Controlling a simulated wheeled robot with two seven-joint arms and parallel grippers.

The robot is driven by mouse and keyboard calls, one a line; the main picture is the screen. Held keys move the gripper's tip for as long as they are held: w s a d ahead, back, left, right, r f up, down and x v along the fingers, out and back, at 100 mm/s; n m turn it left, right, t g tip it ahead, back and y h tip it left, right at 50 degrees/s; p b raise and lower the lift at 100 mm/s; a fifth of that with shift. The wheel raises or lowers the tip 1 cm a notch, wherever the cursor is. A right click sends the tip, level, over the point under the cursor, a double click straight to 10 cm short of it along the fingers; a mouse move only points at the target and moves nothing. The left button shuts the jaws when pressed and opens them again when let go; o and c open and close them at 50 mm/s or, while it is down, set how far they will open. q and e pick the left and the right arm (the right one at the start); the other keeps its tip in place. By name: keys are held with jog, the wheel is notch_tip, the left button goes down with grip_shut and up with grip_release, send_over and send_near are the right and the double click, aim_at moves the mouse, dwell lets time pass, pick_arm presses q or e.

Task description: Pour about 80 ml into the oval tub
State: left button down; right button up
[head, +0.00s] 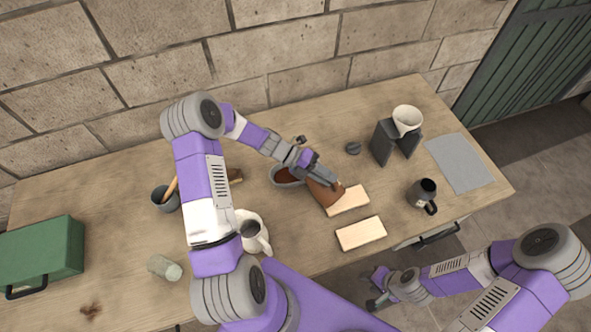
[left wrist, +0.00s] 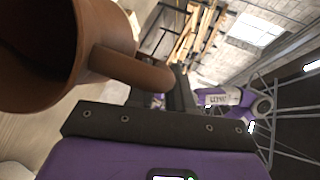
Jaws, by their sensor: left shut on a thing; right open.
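A brown jug (head: 324,193) is held in the middle of the table, in my left gripper (head: 320,175). In the left wrist view the jug (left wrist: 125,68) fills the upper left, with its dark mouth and its thick handle between my fingers. The jug seems tilted in the head view; I cannot tell its level of liquid. The grey oval tub (head: 275,180) sits just left of the jug, partly hidden by my left gripper, and shows reddish brown inside. No stream shows between them. My right gripper (head: 378,288) is open and empty, off the table's front edge.
Two pale boards (head: 361,234) lie near the front. A white jug (head: 262,240), a dark mug (head: 424,195), a dark stand (head: 384,143) with a cream cup (head: 407,119), a grey mat (head: 459,163), a brush cup (head: 163,201) and a green box (head: 42,250) stand around.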

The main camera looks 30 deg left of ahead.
pick_arm(q)
jog(key=r+p, duration=0.1)
jog(key=d+r+y+p, duration=0.1)
jog(key=p, duration=0.1)
jog(key=shift+s, duration=0.15)
jog(key=shift+s+d+m+y+p, duration=0.3)
jog(key=shift+d+m+y+p, duration=0.1)
jog(key=shift+d+y+p, duration=0.5)
jog(key=shift+f+y, duration=0.2)
jog(key=shift+y, duration=0.1)
jog(key=shift+d+t+y, duration=0.15)
jog(key=shift+t+y, duration=0.15)
jog(key=shift+y, duration=0.1)
jog(key=shift+s+d+f+y, duration=0.1)
jog(key=shift+d+y, duration=0.15)
jog(key=shift+y, duration=0.05)
jog(key=shift+a, duration=0.1)
dwell(0.3)
